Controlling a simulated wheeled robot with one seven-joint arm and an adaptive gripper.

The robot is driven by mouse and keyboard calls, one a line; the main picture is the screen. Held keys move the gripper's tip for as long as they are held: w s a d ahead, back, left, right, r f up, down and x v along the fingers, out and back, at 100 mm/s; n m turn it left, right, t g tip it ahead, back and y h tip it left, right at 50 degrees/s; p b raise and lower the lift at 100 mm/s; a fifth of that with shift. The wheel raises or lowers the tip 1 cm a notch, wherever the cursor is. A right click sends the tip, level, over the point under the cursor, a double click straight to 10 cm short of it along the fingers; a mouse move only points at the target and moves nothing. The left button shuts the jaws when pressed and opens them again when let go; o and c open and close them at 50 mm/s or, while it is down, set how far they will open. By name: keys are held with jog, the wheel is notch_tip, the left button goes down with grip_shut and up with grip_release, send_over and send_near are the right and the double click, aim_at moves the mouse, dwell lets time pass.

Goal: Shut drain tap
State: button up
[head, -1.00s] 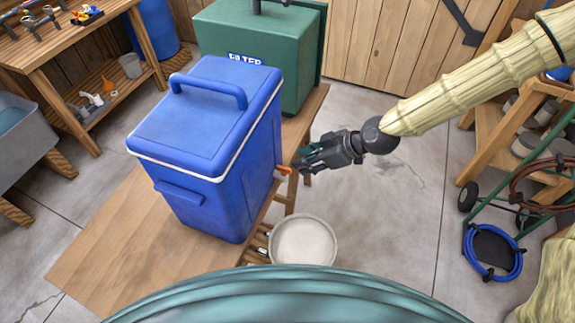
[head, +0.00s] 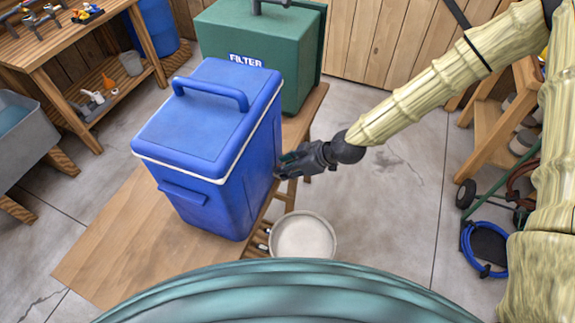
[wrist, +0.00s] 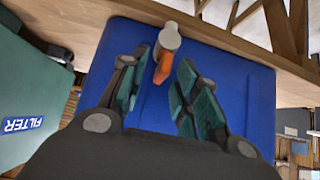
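The blue cooler (head: 205,145) stands upright on a wooden bench with its lid on. Its drain tap (wrist: 168,40) shows in the wrist view as a grey round body with an orange lever (wrist: 162,68). My gripper (head: 282,166) is at the cooler's right side and hides the tap in the head view. In the wrist view my gripper (wrist: 164,80) is open, with the orange lever between its two green-padded fingers. The fingers look apart from the lever. No water flow is visible.
A pale bucket (head: 303,236) is below the cooler's right side. A green filter box (head: 258,50) stands behind the cooler on the bench (head: 105,265). A hand cart with a blue hose (head: 478,255) is at right. The floor between is clear.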

grip_shut()
jog(key=shift+s+a+m+t+b, duration=0.1)
jog(key=shift+m+t+b, duration=0.2)
jog(key=shift+m+t, duration=0.15)
jog(key=shift+s+f+m+t+h+b, duration=0.1)
jog(key=shift+m+t+h+b, duration=0.4)
jog(key=shift+m, duration=0.45)
jog(key=m+t+h, duration=0.1)
jog(key=m, duration=0.1)
jog(key=m+t+h+b, duration=0.1)
jog(key=m, duration=0.1)
jog(key=shift+s+a+m+t, duration=0.1)
jog(key=shift+a+m+t, duration=0.1)
jog(key=shift+m+t, duration=0.15)
jog(key=m+h, duration=0.1)
jog(key=m, duration=0.1)
jog(key=m+t+h, duration=0.1)
jog(key=m+h, duration=0.1)
jog(key=shift+a+r+h, duration=0.15)
jog(key=shift+r+h, duration=0.05)
jog(key=shift+h, duration=0.1)
jog(key=shift+m+h+p, duration=0.6)
jog(key=shift+m+h, duration=0.7)
jog(key=shift+m, duration=0.45)
